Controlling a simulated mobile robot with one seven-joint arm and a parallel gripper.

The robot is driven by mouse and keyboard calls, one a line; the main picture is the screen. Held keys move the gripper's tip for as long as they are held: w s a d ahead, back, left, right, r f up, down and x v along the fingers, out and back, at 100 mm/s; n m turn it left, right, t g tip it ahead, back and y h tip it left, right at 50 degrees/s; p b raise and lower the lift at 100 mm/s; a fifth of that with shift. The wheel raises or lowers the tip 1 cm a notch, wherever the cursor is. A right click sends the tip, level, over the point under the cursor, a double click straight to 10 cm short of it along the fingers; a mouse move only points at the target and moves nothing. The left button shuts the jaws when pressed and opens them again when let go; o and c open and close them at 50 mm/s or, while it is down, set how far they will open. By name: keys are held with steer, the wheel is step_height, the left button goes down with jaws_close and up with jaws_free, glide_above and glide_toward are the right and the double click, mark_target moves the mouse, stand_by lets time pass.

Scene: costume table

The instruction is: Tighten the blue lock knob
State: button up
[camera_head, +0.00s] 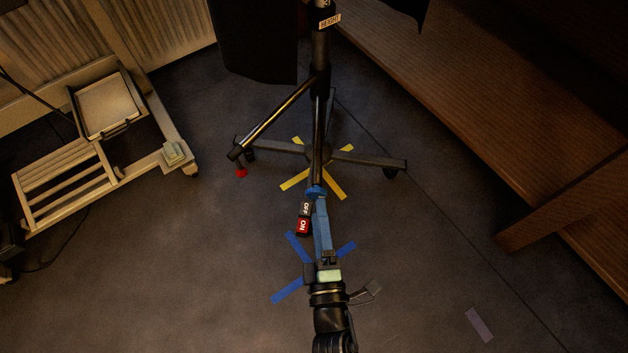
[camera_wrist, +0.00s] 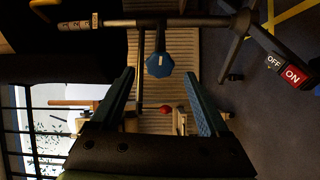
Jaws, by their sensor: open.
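The blue lock knob (camera_wrist: 160,65) is eight-sided and faces me in the wrist view, beside the dark stand pole (camera_wrist: 165,22). My open gripper (camera_wrist: 160,76) has one blue-padded finger on each side of the knob's line, with gaps on both sides. I cannot tell whether the fingertips reach around the knob or stop short of it. In the head view my gripper (camera_head: 317,195) points away toward the stand (camera_head: 319,120), and a small blue part, perhaps the knob, shows at its tip.
A black and red OFF/ON tag (camera_head: 304,218) is beside my gripper. The stand has spread legs, casters and a red part (camera_head: 241,172). Yellow tape (camera_head: 295,180) and blue tape (camera_head: 287,290) mark the floor. A pale cart (camera_head: 105,130) is left, a wooden bench (camera_head: 520,120) right.

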mark_target(314, 178)
steer(key=w+b, duration=0.1)
steer(key=w, duration=0.2)
steer(key=w+b, duration=0.1)
steer(key=w, duration=0.2)
steer(key=w+a, duration=0.1)
steer(key=w, duration=0.1)
steer(key=shift+w+a+b, duration=0.1)
steer(key=shift+w+b, duration=0.3)
jaws_close()
